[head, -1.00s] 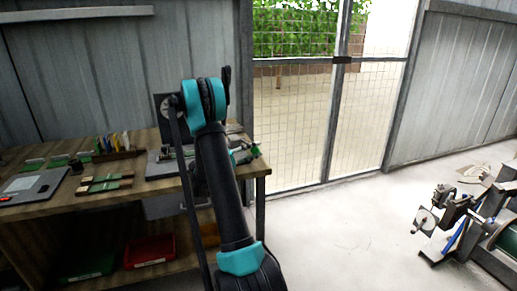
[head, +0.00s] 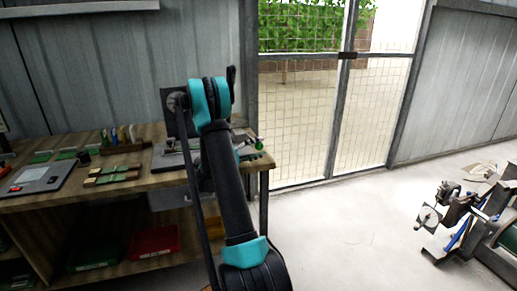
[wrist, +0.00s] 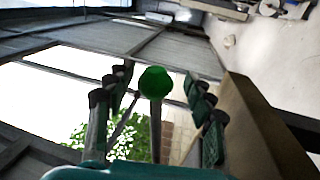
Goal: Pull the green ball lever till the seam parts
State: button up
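The green ball lever (wrist: 155,82) stands between the two fingers of my gripper (wrist: 155,108) in the wrist view. The fingers are spread, with a clear gap on each side of the ball and its dark stem. In the head view the green ball (head: 259,143) shows small near the right end of the workbench, just right of my arm. My gripper is mostly hidden behind the arm there. The machine with the lever (head: 170,158) is partly covered by my arm. I cannot make out the seam.
The wooden workbench (head: 60,203) holds a grey plate (head: 38,179) and wooden strips (head: 112,174) on the left. A red bin (head: 155,241) sits on the shelf below. A mesh gate (head: 297,125) stands behind. Another machine (head: 455,220) is at right; the floor between is clear.

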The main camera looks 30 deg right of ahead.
jog(key=shift+r, duration=0.1)
notch_tip(320, 180, up, 10)
jog(key=shift+f, duration=0.1)
dwell(0.5)
jog(key=s+v, duration=0.1)
jog(key=v, duration=1.9)
jog(key=shift+s+a+r, duration=0.15)
jog(key=shift+s+r, duration=0.05)
jog(key=shift+r, duration=0.1)
dwell(1.3)
